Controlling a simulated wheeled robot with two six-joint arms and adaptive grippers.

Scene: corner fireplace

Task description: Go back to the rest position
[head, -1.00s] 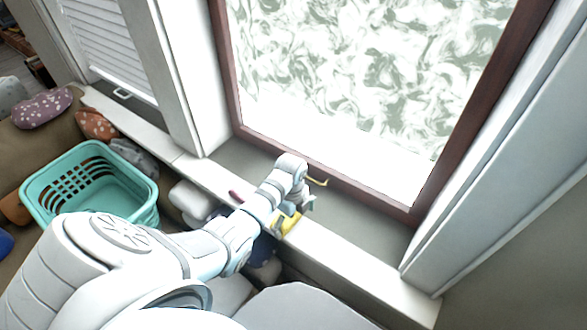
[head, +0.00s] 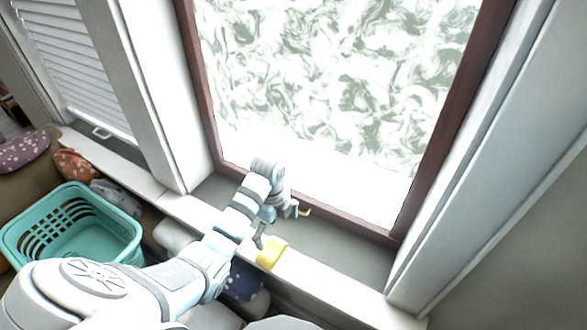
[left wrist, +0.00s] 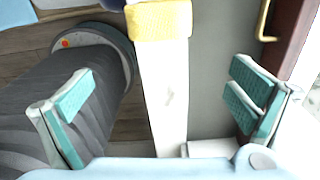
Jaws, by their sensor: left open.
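My left arm reaches from the lower left to the window sill (head: 325,278) in the head view. My left gripper (head: 277,223) is open and empty above the sill. A yellow block-like object (head: 271,252) rests on the white sill edge just below it. In the left wrist view, the two teal-padded fingers (left wrist: 162,92) stand wide apart with nothing between them. The yellow object (left wrist: 160,20) is beyond the fingertips at the top, apart from them. My right gripper is not in view.
A teal laundry basket (head: 135,240) stands at the left. Patterned cushions (head: 22,152) lie behind it. The brown window frame (head: 355,222) and its brass-coloured handle (left wrist: 265,20) are close to the gripper. The sill to the right is clear.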

